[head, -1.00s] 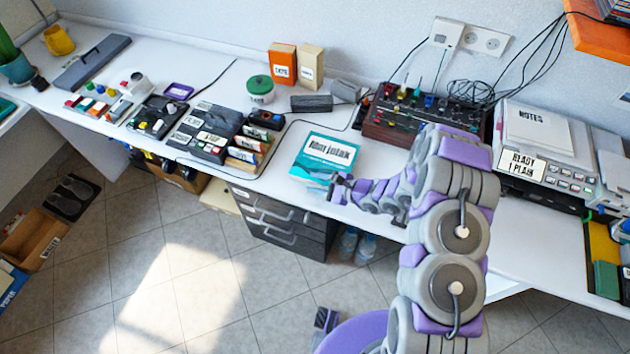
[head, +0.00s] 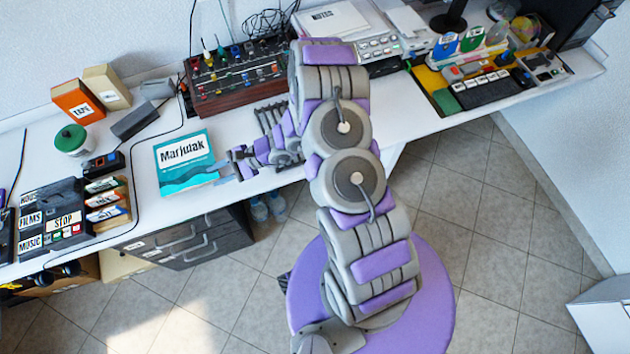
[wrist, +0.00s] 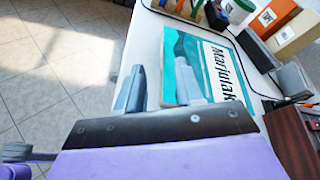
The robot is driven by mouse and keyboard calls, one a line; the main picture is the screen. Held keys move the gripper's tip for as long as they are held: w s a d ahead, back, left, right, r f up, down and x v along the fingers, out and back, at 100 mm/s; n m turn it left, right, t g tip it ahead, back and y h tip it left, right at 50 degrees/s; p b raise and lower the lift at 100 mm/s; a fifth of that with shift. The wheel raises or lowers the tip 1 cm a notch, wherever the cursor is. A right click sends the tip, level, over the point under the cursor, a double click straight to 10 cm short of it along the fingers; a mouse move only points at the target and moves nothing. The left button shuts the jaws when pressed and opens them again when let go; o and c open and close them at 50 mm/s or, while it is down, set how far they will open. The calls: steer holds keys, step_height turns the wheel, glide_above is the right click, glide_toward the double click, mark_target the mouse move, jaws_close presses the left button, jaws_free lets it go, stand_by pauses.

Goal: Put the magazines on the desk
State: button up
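A teal and white magazine labelled Marjutak (head: 180,152) lies on the white desk (head: 225,122), near its front edge. It also shows in the wrist view (wrist: 215,65), with the title running sideways. My gripper (head: 222,166) is at the magazine's lower right side in the head view. In the wrist view the two fingers of my gripper (wrist: 160,88) stand apart. One finger overlaps the magazine and the other is beyond its edge, over the floor side. I cannot tell whether either finger touches it.
A black panel of labelled buttons (head: 55,222) lies left of the magazine, with a green-lidded jar (head: 73,141) and an orange box (head: 78,102) behind. Black drawers (head: 190,240) are under the desk.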

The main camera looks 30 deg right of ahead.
steer(key=s+r+n+g+h, duration=0.1)
steer(key=s+r+n+g, duration=0.35)
steer(key=r, duration=0.65)
steer(key=s+r+n+g+h, duration=0.1)
steer(key=s+r+n+g, duration=0.1)
steer(key=s+r+n, duration=0.55)
steer(key=s+d+r+n+t+h, duration=0.1)
steer(key=s+d+r+h, duration=0.5)
steer(key=s+d, duration=0.3)
steer(key=s+d+r+n+t+h, duration=0.1)
steer(key=s+d+r+h, duration=0.4)
steer(key=s+d, duration=0.5)
steer(key=shift+d+r+h, duration=0.4)
steer(key=shift+d+r, duration=0.25)
steer(key=shift+r, duration=0.1)
